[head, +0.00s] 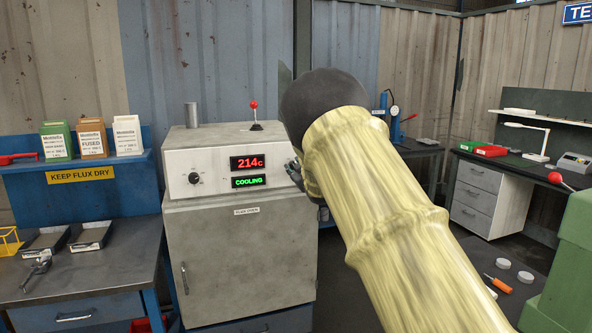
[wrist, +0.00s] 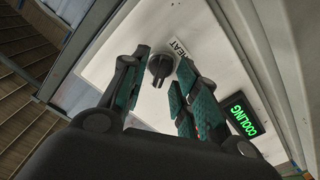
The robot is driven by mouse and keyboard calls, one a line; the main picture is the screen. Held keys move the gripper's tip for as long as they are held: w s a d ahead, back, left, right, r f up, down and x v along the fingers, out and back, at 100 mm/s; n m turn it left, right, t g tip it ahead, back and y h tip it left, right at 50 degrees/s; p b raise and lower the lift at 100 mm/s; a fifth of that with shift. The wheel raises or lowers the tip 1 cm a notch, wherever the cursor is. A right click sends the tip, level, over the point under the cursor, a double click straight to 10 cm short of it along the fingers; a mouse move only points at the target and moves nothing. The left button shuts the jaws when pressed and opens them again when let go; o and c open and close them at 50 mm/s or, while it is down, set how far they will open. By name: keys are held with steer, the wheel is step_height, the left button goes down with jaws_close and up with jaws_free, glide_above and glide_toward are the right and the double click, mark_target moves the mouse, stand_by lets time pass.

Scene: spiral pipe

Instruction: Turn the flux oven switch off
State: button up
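The grey flux oven (head: 243,245) stands at centre left in the head view, with a tilted control panel. Its display (head: 247,162) reads 214c in red, and a smaller display (head: 247,182) reads COOLING in green. A black round knob (head: 195,178) is at the panel's left. My gripper (head: 294,172) is at the panel's right edge, mostly hidden by my arm. In the wrist view my gripper (wrist: 162,60) is open, its fingertips on either side of a black switch knob (wrist: 158,68) beside a HEAT label (wrist: 178,48). I cannot tell whether they touch it.
A red-tipped lever (head: 254,115) and a metal pipe (head: 192,115) rise from the oven top. A blue workbench (head: 90,265) with trays is on the left. A green box (head: 565,265) and a drawer desk (head: 478,190) are on the right.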

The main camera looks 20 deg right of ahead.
steer(key=s, duration=1.2)
steer(key=shift+d, duration=0.2)
steer(key=s+a+f+m+g, duration=0.1)
steer(key=s+f+g, duration=0.2)
steer(key=s+f, duration=0.75)
steer(key=s+f+m+g+h, duration=0.15)
steer(key=s+f, duration=0.25)
steer(key=f, duration=1.3)
steer(key=s+a+f+m+g, duration=0.15)
steer(key=s+f+g, duration=0.4)
steer(key=f, duration=0.85)
steer(key=s+a+f+m+g, duration=0.1)
steer(key=s+f, duration=0.5)
steer(key=s, duration=0.9)
steer(key=s+a+f+m+g, duration=0.1)
steer(key=s+a+f+g, duration=0.2)
steer(key=s, duration=1.2)
steer(key=s+a+f+m+g+y, duration=0.1)
steer(key=s+f+g, duration=0.3)
steer(key=s+f, duration=0.5)
steer(key=s+a, duration=0.1)
steer(key=s, duration=0.6)
steer(key=shift+a, duration=0.2)
